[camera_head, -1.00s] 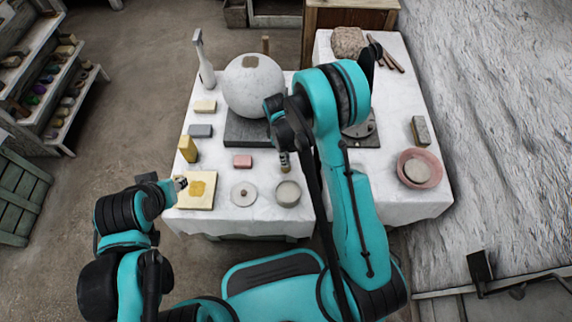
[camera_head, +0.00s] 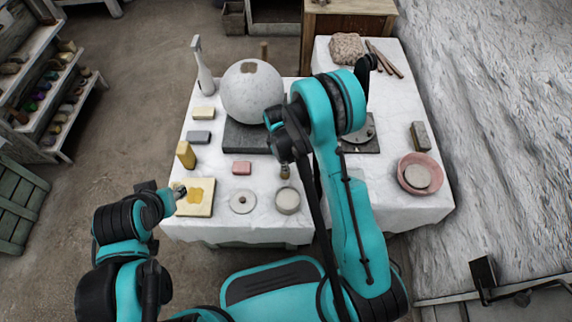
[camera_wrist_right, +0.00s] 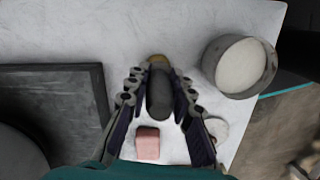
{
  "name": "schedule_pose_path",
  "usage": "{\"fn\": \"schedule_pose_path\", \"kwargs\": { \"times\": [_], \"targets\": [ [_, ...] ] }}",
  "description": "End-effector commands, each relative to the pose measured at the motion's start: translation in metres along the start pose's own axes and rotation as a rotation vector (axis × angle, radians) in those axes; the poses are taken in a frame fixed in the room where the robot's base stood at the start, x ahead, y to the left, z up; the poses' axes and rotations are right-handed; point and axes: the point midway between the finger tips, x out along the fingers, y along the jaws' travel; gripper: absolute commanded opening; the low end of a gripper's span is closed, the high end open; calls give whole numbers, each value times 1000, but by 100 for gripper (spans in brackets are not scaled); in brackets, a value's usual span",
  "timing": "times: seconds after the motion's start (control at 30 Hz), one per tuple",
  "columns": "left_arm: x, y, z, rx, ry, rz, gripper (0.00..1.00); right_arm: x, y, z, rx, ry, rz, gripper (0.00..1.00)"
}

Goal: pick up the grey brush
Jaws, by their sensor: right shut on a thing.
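The grey brush is a dark grey, rounded, elongated piece with a tan end, seen in the right wrist view (camera_wrist_right: 160,92). My right gripper (camera_wrist_right: 161,85) is shut on it, one finger on each side. In the head view, the tan end of the brush (camera_head: 285,173) shows below my right wrist, over the white-covered table between the pink block and the grey bowl; my arm hides the rest. I cannot tell how high it is. My left gripper (camera_head: 180,192) is low at the left, by the yellow-stained board; its fingers are too small to read.
Near the brush are a pink block (camera_head: 242,168), a pale disc (camera_head: 242,201) and a grey bowl (camera_head: 288,200). A large plaster sphere (camera_head: 252,92) stands on a dark slab behind. The right table holds a pink bowl (camera_head: 437,186) and a grey block (camera_head: 419,136).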

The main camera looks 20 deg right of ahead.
Motion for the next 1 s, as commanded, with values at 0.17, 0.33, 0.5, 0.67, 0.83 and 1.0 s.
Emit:
{"fn": "schedule_pose_path", "kwargs": {
  "times": [0.17, 0.33, 0.5, 0.67, 0.83, 1.0],
  "targets": [
    [-12, 0, -8, 0, 0, 0, 39, -23, 0, 3, 0, 0, 0, 0],
    [-24, 0, -18, 0, 0, 0, 39, -49, -5, 23, 4, 0, -1, 0],
    [-37, 0, -26, 0, 0, 0, 39, -69, -17, 66, 5, 0, 0, 0],
    [-45, 0, -32, 0, 0, 0, 39, -83, -26, 98, 4, 0, -1, 0],
    [-49, 0, -35, 0, 0, 0, 39, -91, -32, 118, 2, 0, -1, 0],
    [-50, 0, -36, 0, 0, 0, 39, -92, -34, 124, 0, 0, 0, 0]
  ]
}}
